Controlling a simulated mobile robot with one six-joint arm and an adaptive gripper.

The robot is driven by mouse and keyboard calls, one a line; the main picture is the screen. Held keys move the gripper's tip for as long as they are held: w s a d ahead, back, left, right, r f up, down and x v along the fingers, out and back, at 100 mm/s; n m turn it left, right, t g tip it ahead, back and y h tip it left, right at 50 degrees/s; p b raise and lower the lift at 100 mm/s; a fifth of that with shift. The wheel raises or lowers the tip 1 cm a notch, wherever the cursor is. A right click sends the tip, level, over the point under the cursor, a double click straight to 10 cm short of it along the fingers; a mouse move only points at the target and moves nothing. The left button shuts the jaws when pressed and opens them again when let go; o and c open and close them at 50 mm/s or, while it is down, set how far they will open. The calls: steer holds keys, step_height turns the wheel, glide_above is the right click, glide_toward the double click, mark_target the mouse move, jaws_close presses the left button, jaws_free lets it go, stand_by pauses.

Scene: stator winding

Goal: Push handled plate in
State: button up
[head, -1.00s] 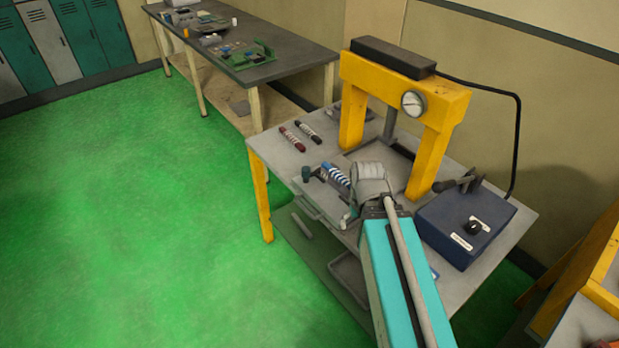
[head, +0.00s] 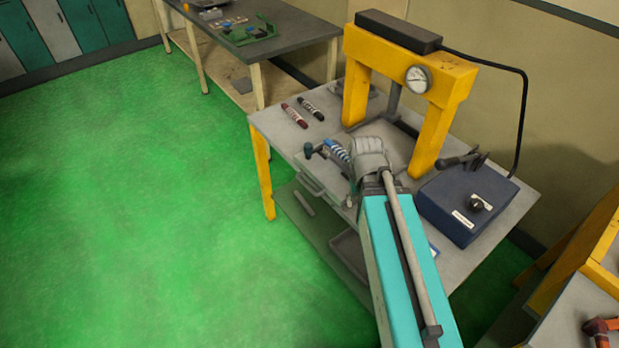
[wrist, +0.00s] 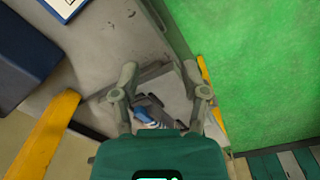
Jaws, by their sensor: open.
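In the head view the plate with a handle (head: 312,184) is at the table's left front edge, beside my arm's end. Its inner part is hidden by my wrist, so I cannot tell how far out it is. My gripper shows in the wrist view (wrist: 163,88) with its two fingers wide apart. Nothing is seen clamped between them. A blue and white striped part (head: 336,151) shows beside my wrist; it also appears between the fingers in the wrist view (wrist: 148,116). Whether the fingers touch the plate cannot be told.
A yellow press frame (head: 430,120) stands behind my wrist. A dark blue control box (head: 462,215) is to the right. A red marker-like rod (head: 294,116) and a black one (head: 311,109) lie at the table's back left. Green floor on the left is clear.

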steer(key=w+n, duration=0.1)
steer(key=w+a+f+n+b, duration=0.1)
steer(key=w+f+n+h+b, duration=0.1)
steer(key=shift+w+a+n, duration=0.25)
steer(key=shift+a+n, duration=0.15)
jaws_close()
steer(key=w+a+f+n+t+h+b, duration=0.2)
steer(key=w+a+n+h+b, duration=0.1)
steer(key=w+a+n, duration=0.4)
steer(key=w+a+f+n+t+h+b, duration=0.1)
steer(key=w+a+n+t+h+b, duration=0.2)
steer(key=w+a+n+b, duration=0.3)
steer(key=shift+w+a+f+n, duration=0.4)
steer(key=shift+w+a+n, duration=0.3)
steer(key=shift+a+n, duration=2.25)
steer(key=shift+d+n, duration=0.65)
steer(key=shift+d, duration=0.05)
